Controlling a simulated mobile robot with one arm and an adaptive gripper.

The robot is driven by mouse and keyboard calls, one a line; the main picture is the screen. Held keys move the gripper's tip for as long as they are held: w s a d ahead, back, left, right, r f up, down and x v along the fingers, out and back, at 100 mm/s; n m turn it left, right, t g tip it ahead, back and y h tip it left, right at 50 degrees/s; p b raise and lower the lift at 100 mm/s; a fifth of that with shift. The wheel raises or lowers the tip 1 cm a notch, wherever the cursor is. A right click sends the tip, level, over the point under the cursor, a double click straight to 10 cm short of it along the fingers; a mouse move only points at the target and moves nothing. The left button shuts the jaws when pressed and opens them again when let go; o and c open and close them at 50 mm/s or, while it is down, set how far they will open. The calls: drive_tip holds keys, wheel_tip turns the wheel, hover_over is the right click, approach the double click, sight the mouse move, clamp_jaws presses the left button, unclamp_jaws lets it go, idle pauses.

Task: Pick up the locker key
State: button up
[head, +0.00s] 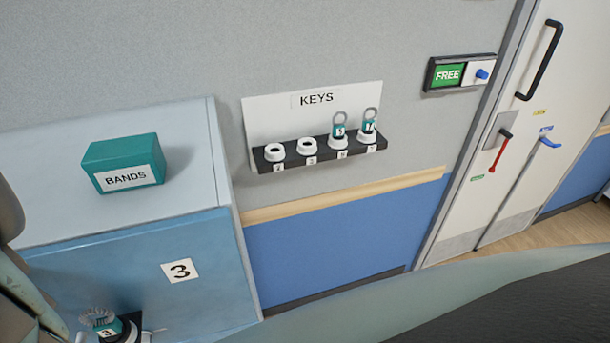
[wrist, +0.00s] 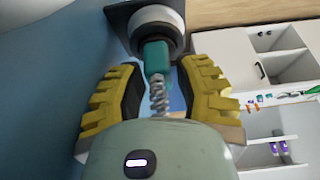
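The locker key is a teal piece with a coiled silver cord. In the head view the teal key (head: 108,333) with a "3" tag is at the bottom left, at a dark mount on the front of the blue locker (head: 150,262) marked 3. In the wrist view the teal key (wrist: 156,58) reaches from a white round lock (wrist: 155,30) on a dark plate. My gripper (wrist: 163,76) is open, with its yellow fingers on either side of the key and coil. A gap shows on the right side; contact on the left cannot be told.
A teal BANDS box (head: 124,163) sits on the locker top. A KEYS rack (head: 318,150) on the wall has two empty holders and two keys. A FREE sign (head: 460,74) is beside the white door (head: 520,130). White cabinets (wrist: 265,70) stand at right in the wrist view.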

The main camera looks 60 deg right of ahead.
drive_tip(key=shift+o, duration=0.2)
drive_tip(key=shift+f, duration=0.1)
clamp_jaws()
idle(0.5)
